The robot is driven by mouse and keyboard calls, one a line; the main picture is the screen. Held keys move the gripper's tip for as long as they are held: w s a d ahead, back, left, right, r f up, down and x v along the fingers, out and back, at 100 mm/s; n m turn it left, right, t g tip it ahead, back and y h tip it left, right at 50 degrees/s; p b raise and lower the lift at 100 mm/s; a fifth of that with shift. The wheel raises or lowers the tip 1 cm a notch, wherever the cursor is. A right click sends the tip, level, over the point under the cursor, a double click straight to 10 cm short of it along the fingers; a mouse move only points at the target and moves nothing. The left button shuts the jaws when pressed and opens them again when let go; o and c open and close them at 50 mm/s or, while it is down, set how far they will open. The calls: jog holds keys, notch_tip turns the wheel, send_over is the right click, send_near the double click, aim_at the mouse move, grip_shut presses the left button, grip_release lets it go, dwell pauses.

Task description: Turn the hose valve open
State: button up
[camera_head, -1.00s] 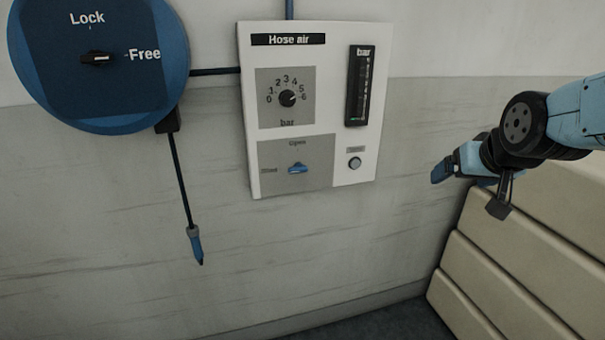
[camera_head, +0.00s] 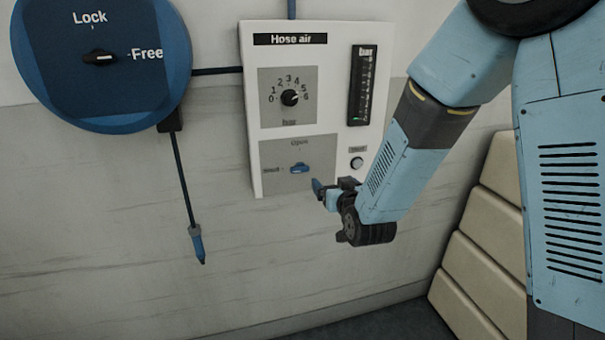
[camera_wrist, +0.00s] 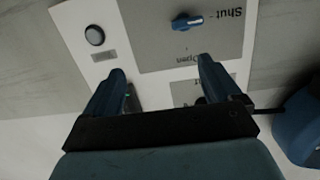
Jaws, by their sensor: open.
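The blue hose valve handle (camera_head: 299,168) sits on the lower grey plate of the white "Hose air" panel (camera_head: 333,187). It lies roughly level, in line with the "Shut" mark at its left; "Open" is above it. My gripper (camera_head: 318,190) is just right of and below the handle, apart from it. In the wrist view, upside down, the handle (camera_wrist: 187,21) shows ahead of my gripper (camera_wrist: 160,80), whose blue fingers are spread apart with nothing between them but the panel behind.
The pressure knob (camera_head: 289,98) sits above the valve, a bar gauge (camera_head: 362,85) at upper right. A round button (camera_head: 357,163) is close to my arm. A blue hose reel (camera_head: 95,65) hangs left, its nozzle (camera_head: 197,245) dangling.

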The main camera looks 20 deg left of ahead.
jog(key=t+y, duration=0.1)
send_near(301, 170)
jog(key=shift+n, duration=0.4)
jog(key=x, duration=0.8)
jog(key=shift+w+a, duration=0.15)
jog(key=shift+w, duration=0.15)
jog(key=c, duration=1.1)
